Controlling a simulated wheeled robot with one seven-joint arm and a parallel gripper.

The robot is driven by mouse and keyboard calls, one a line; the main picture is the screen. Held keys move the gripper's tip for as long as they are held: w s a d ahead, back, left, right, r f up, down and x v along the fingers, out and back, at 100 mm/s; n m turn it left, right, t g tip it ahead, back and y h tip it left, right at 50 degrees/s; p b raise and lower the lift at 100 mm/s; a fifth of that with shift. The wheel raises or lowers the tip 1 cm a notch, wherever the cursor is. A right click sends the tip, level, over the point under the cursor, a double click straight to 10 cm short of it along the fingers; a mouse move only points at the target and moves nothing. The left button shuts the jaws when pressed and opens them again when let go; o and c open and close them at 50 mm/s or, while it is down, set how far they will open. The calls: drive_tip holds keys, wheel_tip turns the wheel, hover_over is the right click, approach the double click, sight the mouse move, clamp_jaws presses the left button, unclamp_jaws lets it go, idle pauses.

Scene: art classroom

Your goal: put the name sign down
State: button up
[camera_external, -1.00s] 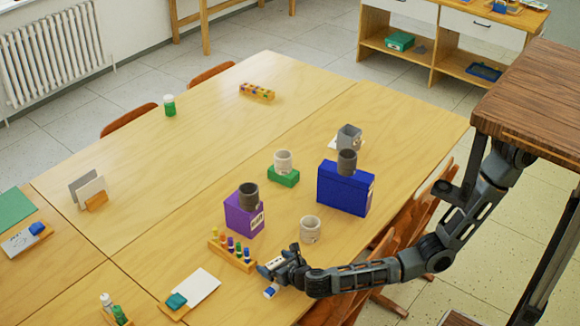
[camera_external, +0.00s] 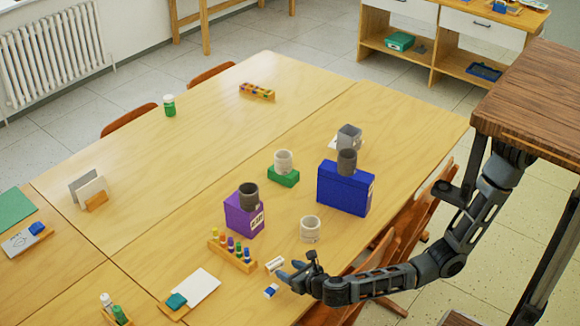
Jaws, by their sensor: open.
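A small white piece, which looks like the name sign (camera_external: 275,264), rests on the table near its front edge, just right of the marker rack. Its lettering is too small to read. My gripper (camera_external: 290,270) is open and empty just to the right of the sign, with its fingers pointing left towards it. A narrow gap seems to separate them.
A blue-and-white eraser (camera_external: 271,291) lies just below the sign, close to my gripper. The marker rack (camera_external: 232,255) stands to the left. A light cup (camera_external: 310,229), a purple box (camera_external: 244,212) and a blue box (camera_external: 345,188) stand behind. Chairs (camera_external: 385,255) line the table's right edge.

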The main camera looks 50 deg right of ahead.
drive_tip(key=w+a+r+n+t+y+p, duration=0.1)
drive_tip(key=w+a+r+n+y, duration=0.3)
drive_tip(key=r+y, duration=0.45)
drive_tip(key=w+a+r+n+t+y+p, duration=0.1)
drive_tip(key=w+a+r+n+y+p, duration=0.15)
drive_tip(key=w+r+n+y, duration=0.5)
drive_tip(key=n+g+h, duration=0.3)
drive_tip(key=n+g, duration=0.4)
drive_tip(key=g, duration=0.6)
hover_over(275, 262)
drive_tip(key=d, duration=0.2)
drive_tip(key=shift+m, duration=0.25)
wheel_tip(275, 262, down, 10)
drive_tip(key=shift+s+d+f+p, duration=0.1)
drive_tip(key=shift+s+p, duration=0.05)
drive_tip(key=shift+p, duration=0.3)
wheel_tip(275, 262, down, 4)
drive_tip(key=shift+r, duration=0.25)
wheel_tip(275, 262, down, 4)
drive_tip(key=shift+r+b, duration=0.2)
drive_tip(key=shift+b, duration=0.1)
drive_tip(key=shift+x, duration=1.4)
drive_tip(key=shift+r, duration=0.15)
